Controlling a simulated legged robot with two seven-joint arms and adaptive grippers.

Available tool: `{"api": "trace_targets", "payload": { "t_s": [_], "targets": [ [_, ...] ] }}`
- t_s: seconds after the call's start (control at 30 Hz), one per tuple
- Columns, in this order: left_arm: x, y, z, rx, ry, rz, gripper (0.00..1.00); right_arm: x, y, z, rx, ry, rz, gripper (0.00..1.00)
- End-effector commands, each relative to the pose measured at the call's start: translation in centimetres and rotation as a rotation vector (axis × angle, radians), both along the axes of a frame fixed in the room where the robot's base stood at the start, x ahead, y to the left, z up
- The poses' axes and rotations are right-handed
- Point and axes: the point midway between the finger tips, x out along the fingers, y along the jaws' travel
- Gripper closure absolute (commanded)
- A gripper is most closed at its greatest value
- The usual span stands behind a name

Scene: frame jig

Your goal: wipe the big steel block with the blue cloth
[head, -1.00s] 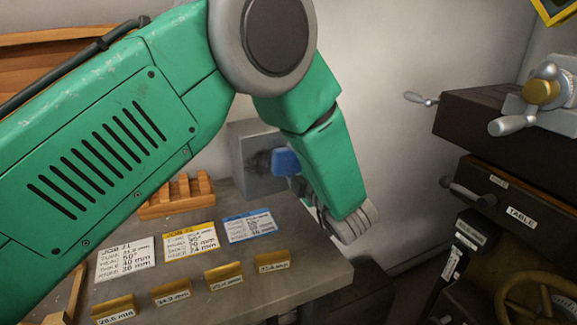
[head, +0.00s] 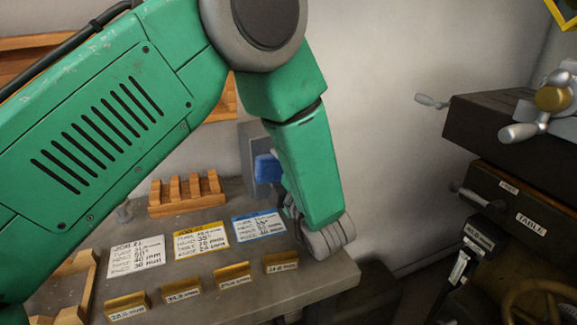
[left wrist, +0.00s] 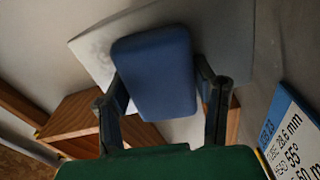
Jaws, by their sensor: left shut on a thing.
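The big steel block (head: 250,140) stands upright at the back of the bench, its right part hidden behind my left forearm in the head view. My left gripper (head: 281,182) is shut on the blue cloth (head: 267,168), a thick pad, in front of the block's face. In the left wrist view the cloth (left wrist: 155,72) sits between the two dark fingers, with the grey block (left wrist: 225,35) behind it. A faint darker smudge (left wrist: 100,48) shows on the block left of the cloth. I cannot tell if cloth and block touch. My right gripper is out of view.
A slotted wooden rack (head: 187,193) stands left of the block. Job cards (head: 201,238) and several brass labelled holders (head: 180,292) lie on the bench (head: 310,285) in front. A dark machine with handles (head: 505,125) stands at the right.

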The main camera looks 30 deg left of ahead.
Motion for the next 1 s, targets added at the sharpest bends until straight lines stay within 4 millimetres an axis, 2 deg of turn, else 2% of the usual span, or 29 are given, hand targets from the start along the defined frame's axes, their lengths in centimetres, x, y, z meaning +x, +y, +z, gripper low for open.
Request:
{"api": "trace_targets", "payload": {
  "t_s": [0.33,0.7,0.87,1.0],
  "targets": [
    [-1.3,1.0,0.1,0.002,0.001,0.004,0.71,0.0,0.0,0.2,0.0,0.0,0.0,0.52],
    [-3.7,2.4,0.1,0.003,0.0,0.002,0.71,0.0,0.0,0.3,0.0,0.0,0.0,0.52],
    [-3.8,2.5,0.2,0.002,-0.001,0.001,0.71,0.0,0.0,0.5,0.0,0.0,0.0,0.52],
    [-3.7,2.5,1.2,0.002,-0.001,0.001,0.71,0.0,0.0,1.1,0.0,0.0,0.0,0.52]
  ]
}}
